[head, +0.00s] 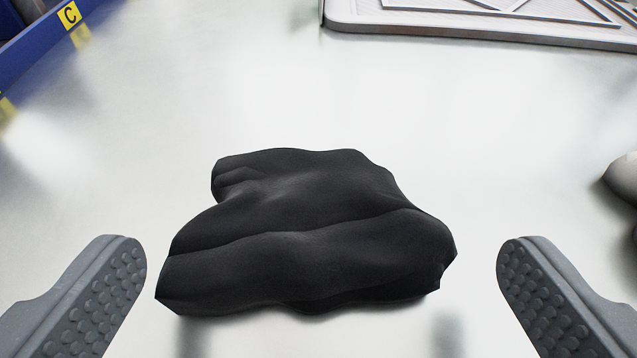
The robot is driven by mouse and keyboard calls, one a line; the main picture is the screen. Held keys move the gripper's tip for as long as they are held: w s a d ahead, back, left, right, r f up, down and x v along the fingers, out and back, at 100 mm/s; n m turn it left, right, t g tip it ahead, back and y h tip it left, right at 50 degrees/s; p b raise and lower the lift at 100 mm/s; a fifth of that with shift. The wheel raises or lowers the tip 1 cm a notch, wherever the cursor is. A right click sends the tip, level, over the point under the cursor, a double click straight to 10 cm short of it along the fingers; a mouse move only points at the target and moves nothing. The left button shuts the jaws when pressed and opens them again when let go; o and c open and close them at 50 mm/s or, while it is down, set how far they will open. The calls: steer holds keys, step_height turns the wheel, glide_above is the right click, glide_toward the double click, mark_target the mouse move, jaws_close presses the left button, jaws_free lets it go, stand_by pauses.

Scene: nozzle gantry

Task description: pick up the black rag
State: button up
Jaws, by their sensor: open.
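The black rag (305,225) lies crumpled in soft folds on a pale, shiny surface (260,90), in the middle of the head view. My gripper (322,290) is open, with one grey studded finger at the lower left and the other at the lower right. The rag shows between the two fingers, with a gap on each side. The left gap looks narrower than the right one. I see no contact between the fingers and the rag. The rag's underside is hidden.
A blue edge with a yellow label marked C (69,15) runs along the upper left. A grey panel with raised ribs (480,28) lies at the upper right. A pale rounded object (624,177) is cut off at the right edge. The surface beyond the rag is clear.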

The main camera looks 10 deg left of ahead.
mark_target(318, 266)
steer(key=w+f, duration=0.1)
steer(key=w+f+b, duration=0.1)
steer(key=w, duration=0.1)
steer(key=shift+a+f, duration=0.2)
steer(key=shift+a, duration=0.15)
steer(key=shift+w+b, duration=0.3)
steer(key=shift+a+r, duration=0.1)
steer(key=c, duration=0.6)
steer(key=shift+r, duration=0.1)
